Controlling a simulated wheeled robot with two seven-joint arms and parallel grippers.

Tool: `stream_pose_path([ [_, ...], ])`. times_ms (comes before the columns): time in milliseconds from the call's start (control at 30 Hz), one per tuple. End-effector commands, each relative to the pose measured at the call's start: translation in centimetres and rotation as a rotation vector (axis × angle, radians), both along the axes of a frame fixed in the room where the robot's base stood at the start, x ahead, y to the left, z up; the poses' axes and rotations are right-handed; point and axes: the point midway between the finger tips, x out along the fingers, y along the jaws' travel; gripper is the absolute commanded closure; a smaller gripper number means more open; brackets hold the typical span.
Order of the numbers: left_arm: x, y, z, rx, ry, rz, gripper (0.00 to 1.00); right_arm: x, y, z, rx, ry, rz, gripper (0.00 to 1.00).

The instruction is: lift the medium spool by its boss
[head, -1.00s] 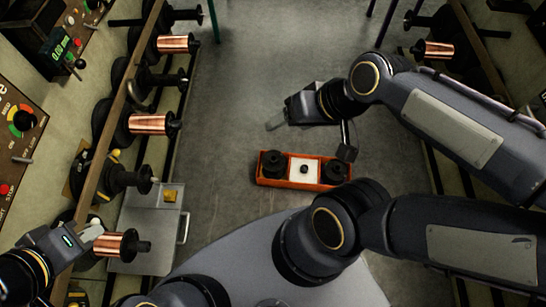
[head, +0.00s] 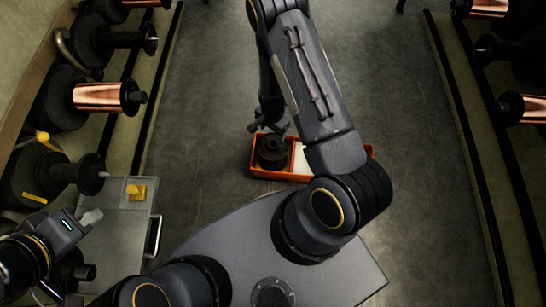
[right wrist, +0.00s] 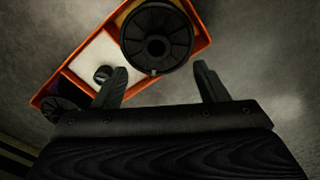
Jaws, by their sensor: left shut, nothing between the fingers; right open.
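A black spool (head: 274,152) stands in the left compartment of an orange tray (head: 270,174) on the floor. In the right wrist view this spool (right wrist: 157,38) shows its round top and central boss. My right gripper (head: 268,128) is open, above and just behind it. In the right wrist view the open fingers (right wrist: 161,72) point toward it, with nothing between them. Another dark spool (right wrist: 60,110) is partly hidden at the far end. Which spool is medium I cannot tell. My left gripper (head: 90,216) is shut and empty.
A grey cart top (head: 125,215) with a yellow block (head: 136,191) stands at left. Racks of spools, some copper-wound (head: 97,97), line both sides. My right arm hides the tray's middle and right part in the head view. The floor behind the tray is clear.

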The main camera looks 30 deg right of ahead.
Motion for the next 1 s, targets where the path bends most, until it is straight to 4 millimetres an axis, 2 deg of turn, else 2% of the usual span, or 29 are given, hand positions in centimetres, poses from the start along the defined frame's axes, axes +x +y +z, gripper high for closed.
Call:
stream_pose_path([
  [33, 0.0, 0.0, -0.6, 0.0, 0.0, 0.0, 1.0, -0.2, -0.1, -1.3, -0.008, 0.007, -0.002, 0.33],
  [100, 0.0, 0.0, -0.9, 0.0, 0.0, 0.0, 1.0, -0.3, -0.2, -2.2, -0.013, 0.007, -0.006, 0.33],
  [367, 0.0, 0.0, -1.9, 0.0, -0.001, 0.0, 1.0, -0.4, 0.0, -4.6, -0.012, 0.008, -0.006, 0.33],
  [633, 0.0, 0.0, -4.2, 0.0, 0.0, 0.0, 1.0, -0.5, 0.1, -8.5, -0.012, 0.009, -0.005, 0.33],
  [900, 0.0, 0.0, -4.2, 0.0, 0.0, 0.0, 1.0, -0.5, 0.2, -8.9, -0.013, 0.008, -0.004, 0.33],
  [933, 0.0, 0.0, -4.2, 0.0, 0.0, 0.0, 1.0, -0.5, 0.2, -8.9, -0.013, 0.008, -0.004, 0.35],
  [1000, 0.0, 0.0, -4.2, 0.0, 0.0, 0.0, 1.0, -0.5, 0.2, -8.9, -0.013, 0.008, -0.004, 0.44],
])
